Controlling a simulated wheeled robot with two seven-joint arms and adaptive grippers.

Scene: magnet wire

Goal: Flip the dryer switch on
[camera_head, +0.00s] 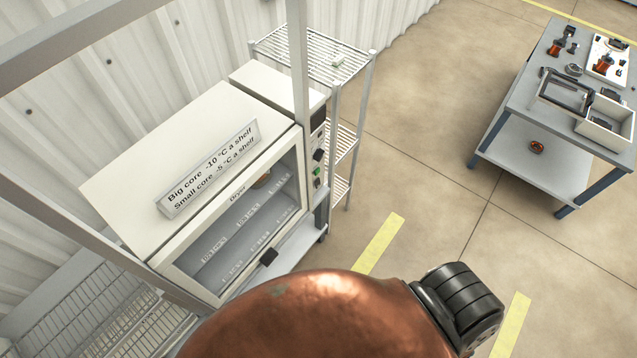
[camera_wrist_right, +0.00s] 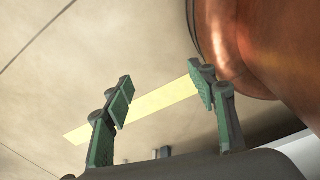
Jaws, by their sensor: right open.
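The white dryer (camera_head: 150,160) stands at the left in the head view, with its glass door (camera_head: 240,225) shut. On the narrow panel right of the door is a small green switch (camera_head: 317,171), with dark controls above and below it. I cannot tell its position at this size. My right gripper (camera_wrist_right: 163,88) is open and empty in the right wrist view, over the floor with a yellow line. It does not show in the head view, and the dryer does not clearly show in the wrist view. My left gripper is not in view.
A wire shelf rack (camera_head: 312,52) stands behind the dryer. A grey workbench (camera_head: 530,95) with parts and bins is at the far right. Open floor lies between. A large copper-coloured rounded form hides the lower middle of the head view.

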